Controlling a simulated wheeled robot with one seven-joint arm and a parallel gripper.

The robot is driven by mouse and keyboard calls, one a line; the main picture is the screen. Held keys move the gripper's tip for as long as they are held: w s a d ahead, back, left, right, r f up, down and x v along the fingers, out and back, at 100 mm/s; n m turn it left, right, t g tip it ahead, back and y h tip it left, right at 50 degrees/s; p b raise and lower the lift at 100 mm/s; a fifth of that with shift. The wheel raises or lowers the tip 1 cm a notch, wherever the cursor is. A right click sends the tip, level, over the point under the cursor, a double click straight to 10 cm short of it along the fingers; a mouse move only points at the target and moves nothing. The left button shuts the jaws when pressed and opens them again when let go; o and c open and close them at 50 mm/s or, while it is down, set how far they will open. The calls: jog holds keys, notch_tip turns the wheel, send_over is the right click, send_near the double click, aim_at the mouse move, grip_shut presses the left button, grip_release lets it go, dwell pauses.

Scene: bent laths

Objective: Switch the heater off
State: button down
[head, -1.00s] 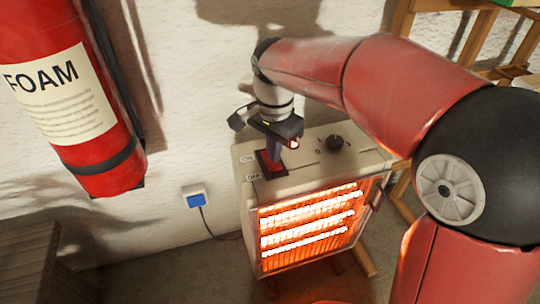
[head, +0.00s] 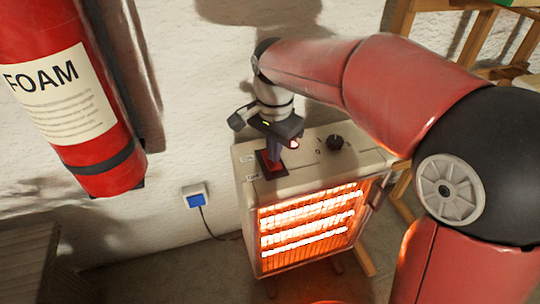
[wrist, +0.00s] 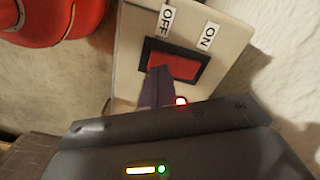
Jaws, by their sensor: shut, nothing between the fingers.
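The heater (head: 365,160) stands on the floor with its front bars glowing orange. A red rocker switch (wrist: 188,66) in a black frame is on its top panel, with an OFF label (wrist: 167,19) toward the left end and an ON label (wrist: 208,37) toward the right end in the wrist view. My gripper (wrist: 160,72) is shut and empty. Its fingertips are at the OFF-side end of the rocker and cover part of it; whether they press it I cannot tell. In the head view my gripper (head: 273,157) reaches down over the switch (head: 265,168). A small red light glows beside the fingers.
A dark knob (head: 335,142) sits on the heater top, right of the switch. A red foam extinguisher (head: 70,100) hangs on the wall at left. A blue-and-white wall socket (head: 195,198) has a cable. Wooden shelving (head: 470,35) stands at the right.

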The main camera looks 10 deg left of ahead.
jog(key=shift+f+b, duration=0.65)
jog(key=shift+f, duration=0.4)
dwell(0.4)
jog(key=shift+r+p, duration=2.85)
jog(key=shift+r, duration=0.75)
jog(key=shift+d, duration=0.1)
jog(key=s+d+r+n+t, duration=0.1)
jog(key=s+d+r, duration=0.15)
jog(key=d, duration=0.55)
jog(key=s+d+r+n+t, duration=0.2)
jog(key=s+d, duration=0.1)
jog(key=d, duration=0.4)
jog(key=s+d+f+n+t, duration=0.2)
jog(key=s+d+f, duration=0.1)
jog(key=s+d, duration=0.6)
jog(key=shift+s+d+n+t, duration=0.15)
jog(key=shift+d+n+t, duration=0.2)
jog(key=shift+d, duration=0.55)
